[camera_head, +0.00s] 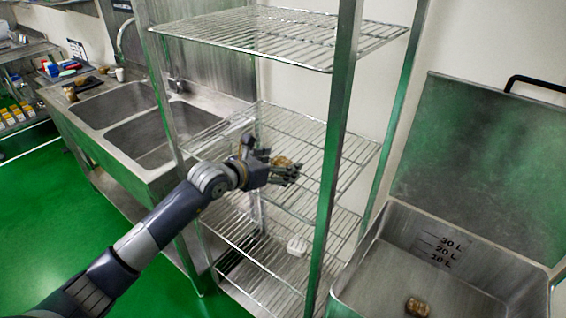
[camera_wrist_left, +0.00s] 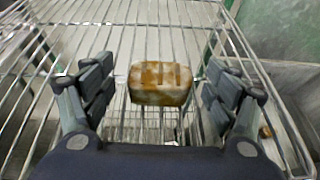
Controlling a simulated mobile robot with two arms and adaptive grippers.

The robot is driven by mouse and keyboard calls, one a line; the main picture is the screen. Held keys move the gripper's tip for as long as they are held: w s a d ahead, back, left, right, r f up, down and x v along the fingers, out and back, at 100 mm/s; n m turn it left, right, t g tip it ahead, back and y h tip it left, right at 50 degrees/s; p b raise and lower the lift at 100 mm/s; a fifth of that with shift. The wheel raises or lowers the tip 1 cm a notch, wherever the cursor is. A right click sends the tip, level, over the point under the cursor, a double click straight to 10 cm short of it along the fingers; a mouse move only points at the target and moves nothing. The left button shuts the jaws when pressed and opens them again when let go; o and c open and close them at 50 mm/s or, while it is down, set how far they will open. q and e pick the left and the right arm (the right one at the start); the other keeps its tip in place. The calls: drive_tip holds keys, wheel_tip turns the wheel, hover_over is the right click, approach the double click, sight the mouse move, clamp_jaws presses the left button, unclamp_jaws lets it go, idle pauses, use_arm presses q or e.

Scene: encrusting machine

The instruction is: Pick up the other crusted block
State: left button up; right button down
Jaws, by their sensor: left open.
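A brown crusted block (camera_head: 281,161) sits on the middle wire shelf (camera_head: 340,180) of the metal rack. In the left wrist view the block (camera_wrist_left: 160,84), with a pale side and brown top, lies between the fingers. My left gripper (camera_head: 282,172) reaches over that shelf and is open, with one finger on each side of the block and visible gaps. Another brown crusted block (camera_head: 417,307) lies in the metal basin at the lower right. My right gripper is not in view.
Rack posts (camera_head: 341,130) and an upper wire shelf (camera_head: 290,38) stand close around my left arm. A white object (camera_head: 297,246) rests on a lower shelf. The open metal basin (camera_head: 450,225) with litre marks is at right. A double sink (camera_head: 110,105) is at left.

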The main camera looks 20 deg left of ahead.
use_arm(q)
drive_tip(key=shift+x, duration=1.05)
drive_tip(key=shift+s, duration=0.1)
drive_tip(key=shift+c, duration=0.8)
drive_tip(key=c, duration=1)
drive_tip(key=shift+c, duration=0.2)
drive_tip(key=shift+r, duration=0.1)
